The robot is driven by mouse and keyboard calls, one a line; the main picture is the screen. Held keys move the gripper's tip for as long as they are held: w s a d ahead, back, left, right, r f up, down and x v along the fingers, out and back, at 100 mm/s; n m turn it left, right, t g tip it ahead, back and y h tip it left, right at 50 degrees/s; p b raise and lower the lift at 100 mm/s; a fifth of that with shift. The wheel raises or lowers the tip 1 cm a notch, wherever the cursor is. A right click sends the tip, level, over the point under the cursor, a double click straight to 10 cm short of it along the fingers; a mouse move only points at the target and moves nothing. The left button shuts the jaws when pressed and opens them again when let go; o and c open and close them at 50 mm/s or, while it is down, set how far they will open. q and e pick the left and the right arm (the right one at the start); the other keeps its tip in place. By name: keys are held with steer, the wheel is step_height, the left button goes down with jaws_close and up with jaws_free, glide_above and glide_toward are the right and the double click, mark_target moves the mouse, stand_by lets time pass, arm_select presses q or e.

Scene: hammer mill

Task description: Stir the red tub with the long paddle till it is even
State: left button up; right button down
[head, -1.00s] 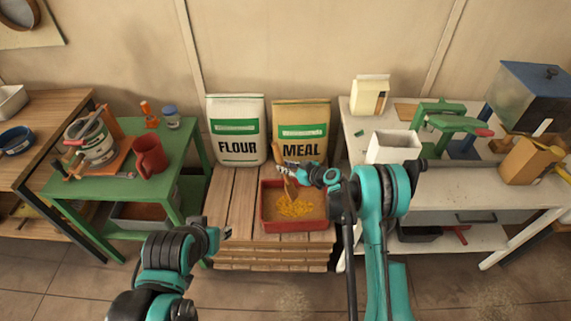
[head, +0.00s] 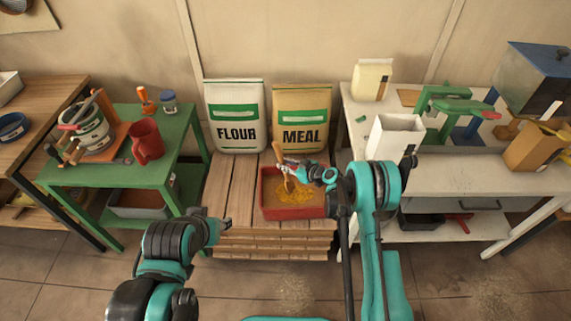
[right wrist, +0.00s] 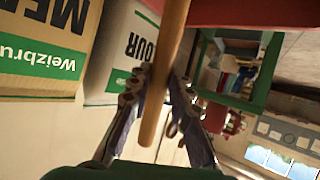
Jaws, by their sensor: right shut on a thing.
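The red tub (head: 296,213) stands on the wooden pallet and holds tan meal with a yellow patch (head: 292,193) in it. The long wooden paddle (head: 278,153) leans with its top to the left, and its lower end is in the meal. My right gripper (head: 288,167) is shut around the paddle's shaft above the tub's far part. In the right wrist view the shaft (right wrist: 166,70) runs between the fingers of the gripper (right wrist: 157,88), with a red tub edge (right wrist: 240,12) at the top. My left gripper (head: 224,222) hangs empty left of the tub; its jaw opening is unclear.
The flour sack (head: 235,117) and meal sack (head: 301,117) stand directly behind the tub. A green table (head: 105,172) with a red jug (head: 147,141) is at the left. A white bench (head: 455,178) is at the right. The pallet (head: 232,190) is bare left of the tub.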

stand_by(0.3)
steer(key=w+d, duration=0.3)
steer(key=w, duration=0.2)
steer(key=shift+w+r, duration=0.1)
steer(key=s+a, duration=0.6)
steer(key=s, duration=0.4)
steer(key=shift+s, duration=0.3)
steer(key=w+d, duration=0.6)
steer(key=w, duration=0.4)
steer(key=shift+w, duration=0.3)
steer(key=shift+s, duration=0.1)
